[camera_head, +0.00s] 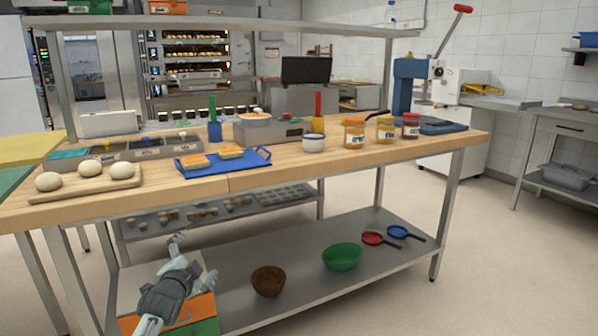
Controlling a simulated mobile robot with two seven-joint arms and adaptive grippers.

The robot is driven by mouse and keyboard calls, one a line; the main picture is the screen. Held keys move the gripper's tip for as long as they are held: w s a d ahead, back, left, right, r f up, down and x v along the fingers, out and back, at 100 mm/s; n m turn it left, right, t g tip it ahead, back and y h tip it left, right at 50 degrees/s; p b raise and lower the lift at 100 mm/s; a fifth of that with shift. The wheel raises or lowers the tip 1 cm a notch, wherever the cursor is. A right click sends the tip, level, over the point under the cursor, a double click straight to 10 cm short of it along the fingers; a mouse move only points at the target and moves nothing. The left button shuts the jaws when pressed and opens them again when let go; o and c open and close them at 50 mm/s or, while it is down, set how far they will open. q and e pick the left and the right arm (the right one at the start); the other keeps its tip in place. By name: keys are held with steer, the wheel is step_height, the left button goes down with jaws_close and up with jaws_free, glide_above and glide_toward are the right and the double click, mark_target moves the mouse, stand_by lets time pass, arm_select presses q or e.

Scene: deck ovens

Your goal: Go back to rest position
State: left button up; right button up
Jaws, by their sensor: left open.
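My left gripper (194,257) is in the lower left of the head view, in front of the worktable and over the boxes at the left end of its lower shelf. Its fingers are spread apart and nothing is between them. My left arm comes up from the bottom edge. My right gripper is not in the view.
The wooden worktop (330,163) carries a dough board (88,188), a blue tray (225,167) and several jars. The lower shelf (310,240) holds a wicker bowl (268,281), a green bowl (342,257) and pans. Orange and green boxes (195,312) sit below my gripper. Floor at right is clear.

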arm_select(q)
steer(key=s+f+n+g, duration=0.4)
steer(key=s+f+g, duration=0.2)
steer(key=s+f, duration=1.3)
steer(key=s+f+n+g, duration=0.2)
steer(key=s+f, duration=0.1)
steer(key=s, duration=0.5)
steer(key=s+f+n+g, duration=0.2)
steer(key=s+f, duration=0.2)
steer(key=s, duration=0.5)
steer(key=s+f+n+g, duration=0.1)
steer(key=s+f, duration=0.3)
steer(key=s, duration=0.5)
steer(key=shift+a+f+n+g+y, duration=0.3)
steer(key=shift+a+n+g, duration=0.15)
steer(key=shift+g, duration=0.35)
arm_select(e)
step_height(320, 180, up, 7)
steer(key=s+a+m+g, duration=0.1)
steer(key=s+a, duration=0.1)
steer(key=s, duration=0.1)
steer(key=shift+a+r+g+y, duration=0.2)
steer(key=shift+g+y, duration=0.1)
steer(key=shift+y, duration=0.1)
arm_select(q)
steer(key=shift+s, duration=0.1)
steer(key=shift+c, duration=0.2)
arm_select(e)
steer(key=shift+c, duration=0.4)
